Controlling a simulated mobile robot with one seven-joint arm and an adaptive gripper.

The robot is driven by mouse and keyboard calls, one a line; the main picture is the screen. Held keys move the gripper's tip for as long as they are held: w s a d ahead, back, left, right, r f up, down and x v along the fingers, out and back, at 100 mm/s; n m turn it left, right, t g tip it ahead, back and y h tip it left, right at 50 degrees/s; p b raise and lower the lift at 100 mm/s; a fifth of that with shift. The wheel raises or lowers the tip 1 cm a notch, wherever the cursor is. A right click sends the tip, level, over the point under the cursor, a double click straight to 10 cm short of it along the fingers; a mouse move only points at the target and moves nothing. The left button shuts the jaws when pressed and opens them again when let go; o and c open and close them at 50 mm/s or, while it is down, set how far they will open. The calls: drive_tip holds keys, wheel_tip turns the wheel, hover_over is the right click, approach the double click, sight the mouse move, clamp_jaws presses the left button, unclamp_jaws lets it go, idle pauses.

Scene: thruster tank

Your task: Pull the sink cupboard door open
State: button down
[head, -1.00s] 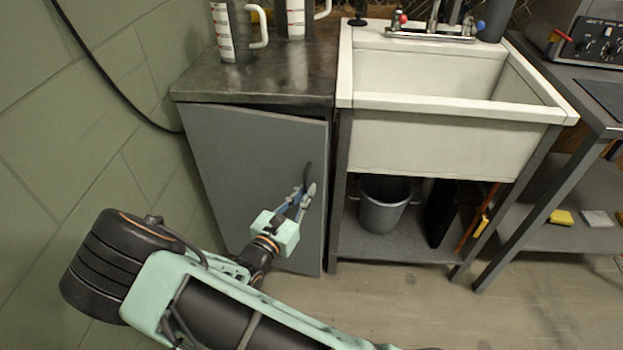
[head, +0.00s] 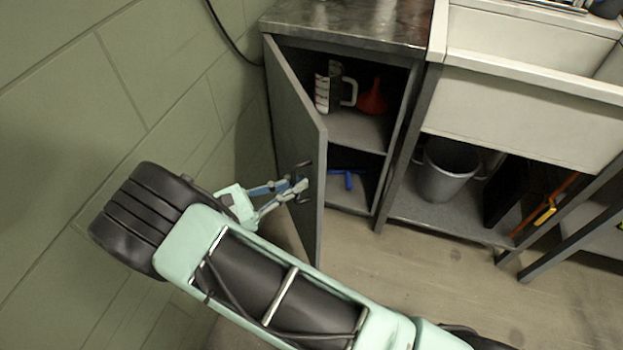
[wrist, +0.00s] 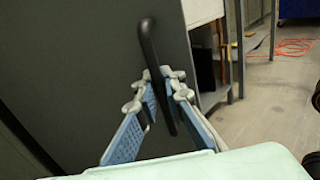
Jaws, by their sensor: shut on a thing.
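The grey sink cupboard door (head: 292,150) stands well open, hinged at its left edge and swung out toward the left wall. Its black bar handle (head: 302,172) is on the outer face near the free edge. My gripper (head: 296,187) is shut on the handle. In the wrist view the blue-padded fingers (wrist: 160,92) sit either side of the dark handle (wrist: 150,45), with the door face (wrist: 80,70) behind. Inside the cupboard (head: 357,130) are two shelf levels, partly hidden by the door.
A marked white mug (head: 322,92), a red funnel (head: 373,98) and a blue tool (head: 347,179) sit inside the cupboard. A grey bucket (head: 447,172) stands under the white sink (head: 520,115). The green wall (head: 60,110) is close on the left. The floor (head: 400,285) in front is clear.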

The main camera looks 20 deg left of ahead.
drive_tip(key=shift+v, duration=1.05)
drive_tip(key=shift+w+a, duration=0.15)
drive_tip(key=shift+w, duration=0.05)
drive_tip(key=c, duration=2.1)
unclamp_jaws()
approach(309, 146)
drive_tip(key=x, duration=0.4)
